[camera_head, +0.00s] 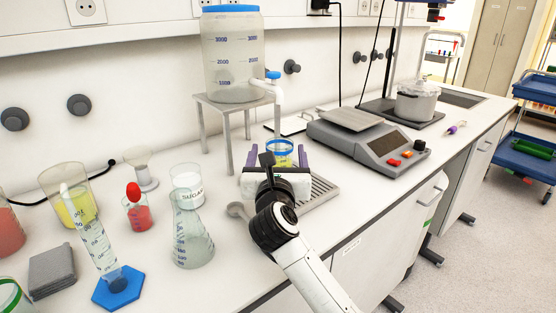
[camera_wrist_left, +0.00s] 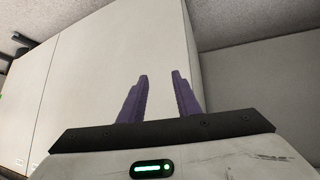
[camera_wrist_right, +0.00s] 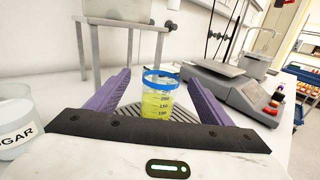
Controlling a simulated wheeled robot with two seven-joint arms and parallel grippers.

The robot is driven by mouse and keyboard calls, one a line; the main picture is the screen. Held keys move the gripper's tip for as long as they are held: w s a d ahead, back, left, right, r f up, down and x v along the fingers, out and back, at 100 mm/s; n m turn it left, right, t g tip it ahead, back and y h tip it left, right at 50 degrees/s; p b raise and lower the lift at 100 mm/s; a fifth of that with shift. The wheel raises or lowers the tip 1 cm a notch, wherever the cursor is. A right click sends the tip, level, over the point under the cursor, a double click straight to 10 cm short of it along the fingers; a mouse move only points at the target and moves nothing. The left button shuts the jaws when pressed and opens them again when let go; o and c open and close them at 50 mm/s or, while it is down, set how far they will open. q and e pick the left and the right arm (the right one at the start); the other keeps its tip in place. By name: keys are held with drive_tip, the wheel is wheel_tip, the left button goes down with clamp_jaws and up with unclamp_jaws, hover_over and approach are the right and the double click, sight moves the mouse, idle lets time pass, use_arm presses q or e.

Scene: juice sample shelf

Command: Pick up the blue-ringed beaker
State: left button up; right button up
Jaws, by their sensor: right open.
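The blue-ringed beaker (camera_head: 283,155) holds yellow liquid and stands upright on a grated metal tray (camera_head: 322,190), under the spout of the large container. It also shows in the right wrist view (camera_wrist_right: 157,103). My right gripper (camera_head: 275,153) is open, with its purple fingers on the left and right of the beaker and gaps on both sides. I cannot tell how deep the beaker sits between the fingers. The gripper partly hides it in the head view. My left gripper (camera_wrist_left: 160,78) is open and empty, facing pale cabinet fronts, and is outside the head view.
A large blue-lidded container (camera_head: 232,60) stands on a metal stand (camera_head: 228,130) behind the beaker. A sugar beaker (camera_head: 187,180) and a flask (camera_head: 192,235) stand to the left. A hotplate-like scale (camera_head: 368,140) stands to the right. The bench front edge is near my right arm.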

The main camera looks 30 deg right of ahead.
sight(280, 139)
drive_tip(key=x, duration=0.5)
drive_tip(key=shift+w+d+f, duration=0.15)
drive_tip(key=shift+w+d, duration=0.05)
drive_tip(key=shift+d, duration=0.15)
drive_tip(key=shift+c, duration=0.4)
drive_tip(key=c, duration=1.1)
drive_tip(key=shift+c, duration=1.2)
